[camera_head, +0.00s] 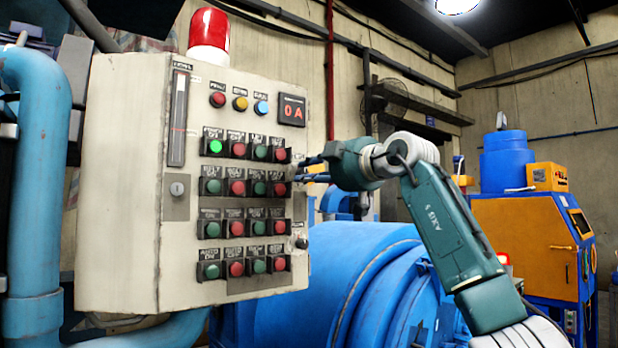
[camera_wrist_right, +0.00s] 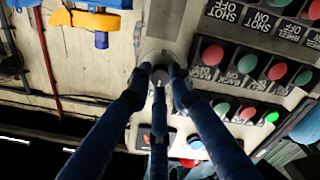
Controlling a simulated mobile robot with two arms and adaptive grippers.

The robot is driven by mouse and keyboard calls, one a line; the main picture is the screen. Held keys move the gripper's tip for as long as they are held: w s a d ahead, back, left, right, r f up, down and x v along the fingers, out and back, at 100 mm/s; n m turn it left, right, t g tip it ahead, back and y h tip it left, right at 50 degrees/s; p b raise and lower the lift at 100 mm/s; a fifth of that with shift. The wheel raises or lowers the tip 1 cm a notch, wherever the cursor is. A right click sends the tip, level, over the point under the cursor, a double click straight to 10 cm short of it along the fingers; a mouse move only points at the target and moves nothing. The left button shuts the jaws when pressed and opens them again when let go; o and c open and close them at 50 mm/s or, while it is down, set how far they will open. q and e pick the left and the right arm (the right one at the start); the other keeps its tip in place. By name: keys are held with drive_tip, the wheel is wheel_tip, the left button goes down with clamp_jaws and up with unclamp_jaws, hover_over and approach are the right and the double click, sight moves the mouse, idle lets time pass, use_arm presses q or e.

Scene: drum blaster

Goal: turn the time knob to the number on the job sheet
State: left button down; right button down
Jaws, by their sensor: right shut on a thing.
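The beige control cabinet (camera_head: 130,180) stands at the left in the head view, with rows of red and green buttons and a small display (camera_head: 292,110) reading "0 A". My right gripper (camera_head: 299,168) reaches the cabinet's right edge from the right. In the right wrist view its dark blue fingers (camera_wrist_right: 160,76) close around the small time knob (camera_wrist_right: 159,78), which sits on a pale round plate and is mostly covered by the fingers. The knob's pointer and scale cannot be read. I cannot make out the job sheet. My left gripper is not in view.
A black knob (camera_head: 301,242) sits lower on the cabinet's right edge. A red beacon (camera_head: 209,36) tops the cabinet. A large blue drum machine (camera_head: 350,275) lies below my right arm. A yellow and blue machine (camera_head: 520,235) stands at the right.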

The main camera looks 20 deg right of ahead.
drive_tip(key=shift+f+m, duration=0.1)
drive_tip(key=shift+m, duration=0.3)
drive_tip(key=c, duration=1.6)
unclamp_jaws()
drive_tip(key=shift+o, duration=0.2)
